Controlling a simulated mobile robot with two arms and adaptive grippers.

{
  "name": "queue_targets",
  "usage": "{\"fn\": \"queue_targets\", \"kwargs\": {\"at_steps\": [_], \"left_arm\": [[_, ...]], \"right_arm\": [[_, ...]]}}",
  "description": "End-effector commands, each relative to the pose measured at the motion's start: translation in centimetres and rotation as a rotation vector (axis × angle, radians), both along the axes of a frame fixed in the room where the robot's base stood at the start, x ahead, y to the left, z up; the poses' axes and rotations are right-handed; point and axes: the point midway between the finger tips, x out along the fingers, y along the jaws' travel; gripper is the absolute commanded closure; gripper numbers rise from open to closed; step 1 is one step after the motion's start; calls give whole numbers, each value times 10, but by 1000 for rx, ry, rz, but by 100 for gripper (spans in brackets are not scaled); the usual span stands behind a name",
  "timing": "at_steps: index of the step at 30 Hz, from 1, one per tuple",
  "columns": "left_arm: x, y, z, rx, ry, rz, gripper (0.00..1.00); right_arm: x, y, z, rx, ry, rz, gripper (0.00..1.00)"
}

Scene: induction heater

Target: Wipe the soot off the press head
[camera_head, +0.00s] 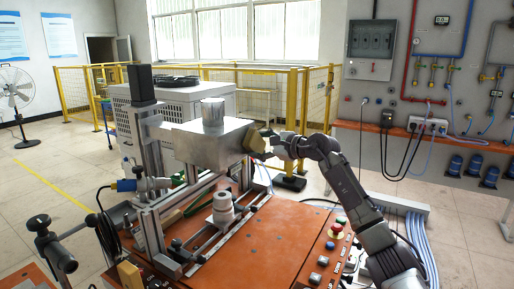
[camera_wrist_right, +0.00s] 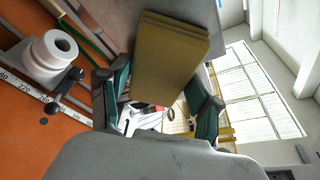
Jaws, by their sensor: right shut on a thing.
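The press head (camera_head: 205,147) is a silver metal block with a cylinder on top, mounted on the upright frame in the head view. My right gripper (camera_head: 276,143) is at its right side, shut on a yellow-brown sponge (camera_head: 255,140). The sponge lies at the right face of the block; contact cannot be judged for certain. In the right wrist view the sponge (camera_wrist_right: 170,65) sits between the green-padded fingers, with the grey press head surface (camera_wrist_right: 112,22) behind it. Soot cannot be made out. My left gripper is not in view.
Below the head, a white stepped cylinder (camera_head: 223,209) stands on a scaled rail above the orange table (camera_head: 290,235). Control buttons (camera_head: 330,246) sit at the table's right. Yellow fencing (camera_head: 318,95) is behind; a pipe-and-socket panel (camera_head: 440,60) is at right.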

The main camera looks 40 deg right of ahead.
Motion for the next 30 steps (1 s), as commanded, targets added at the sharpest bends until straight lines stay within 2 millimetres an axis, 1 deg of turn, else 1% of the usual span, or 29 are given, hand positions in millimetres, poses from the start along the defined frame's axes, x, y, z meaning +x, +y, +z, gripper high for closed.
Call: {"fn": "queue_targets", "kwargs": {"at_steps": [5,8,18,26,30], "left_arm": [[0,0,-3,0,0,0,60],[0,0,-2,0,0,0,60],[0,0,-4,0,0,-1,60],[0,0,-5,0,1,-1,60],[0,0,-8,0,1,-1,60]], "right_arm": [[-1,-4,-1,-2,0,0,64],[-1,0,0,-2,0,1,64],[-10,27,-1,-3,1,2,64],[-13,36,-1,-1,1,2,64],[-19,47,-1,-2,0,3,64]]}}
